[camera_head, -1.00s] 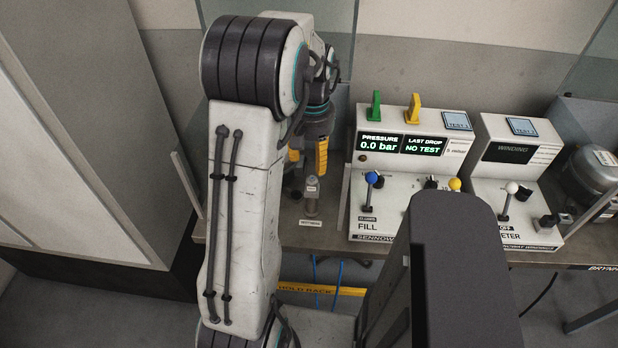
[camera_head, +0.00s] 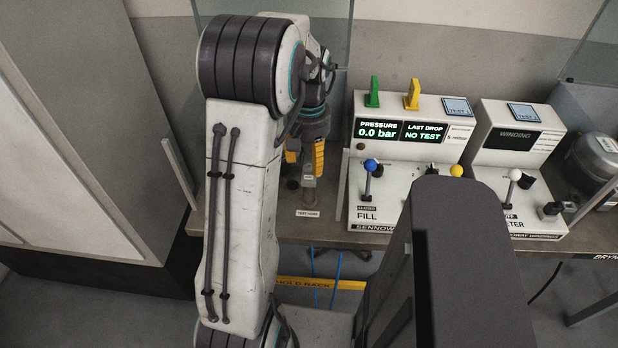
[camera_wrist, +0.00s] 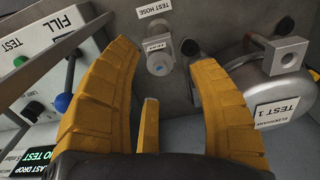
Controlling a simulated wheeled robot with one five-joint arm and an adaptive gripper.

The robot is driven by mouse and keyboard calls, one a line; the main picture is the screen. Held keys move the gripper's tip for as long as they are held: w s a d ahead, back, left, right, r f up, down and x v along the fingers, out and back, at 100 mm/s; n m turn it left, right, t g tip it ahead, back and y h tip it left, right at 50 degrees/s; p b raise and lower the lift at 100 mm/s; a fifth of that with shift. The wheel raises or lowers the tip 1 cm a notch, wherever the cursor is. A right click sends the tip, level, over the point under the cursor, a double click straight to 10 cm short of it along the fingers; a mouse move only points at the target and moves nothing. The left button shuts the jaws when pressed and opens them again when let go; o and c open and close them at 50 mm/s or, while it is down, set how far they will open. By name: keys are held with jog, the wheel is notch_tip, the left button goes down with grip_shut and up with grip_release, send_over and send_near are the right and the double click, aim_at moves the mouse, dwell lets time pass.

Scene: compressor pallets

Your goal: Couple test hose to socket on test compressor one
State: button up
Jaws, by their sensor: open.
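The test hose end (camera_wrist: 160,60) is a grey upright fitting with a pale blue tip and a small tag, beside its TEST HOSE label. In the head view the hose end (camera_head: 309,190) stands on the bench just below my gripper (camera_head: 305,158). My gripper (camera_wrist: 168,55) is open, its yellow fingers on either side of the hose end in the wrist view, with nothing held. Whether they touch it cannot be told. The test compressor one (camera_wrist: 243,82), a grey rounded body labelled TEST 1, lies at the right in the wrist view. A grey block with a round hole (camera_wrist: 287,56) sits on it; I cannot tell if this is the socket.
The pressure panel (camera_head: 408,170) reads 0.0 bar and NO TEST; its blue FILL lever (camera_head: 370,166) stands right of my gripper. The winding meter (camera_head: 515,150) is farther right. A dark knob (camera_wrist: 190,47) is close to the hose end. A tall cabinet (camera_head: 85,110) stands left.

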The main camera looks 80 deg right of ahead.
aim_at(309, 165)
jog(key=shift+f+b, duration=1.4)
jog(key=shift+f, duration=0.9)
grip_shut()
jog(key=shift+r+p, duration=0.25)
jog(key=shift+p, duration=0.05)
jog(key=shift+r+p, duration=2.25)
jog(key=shift+r, duration=0.55)
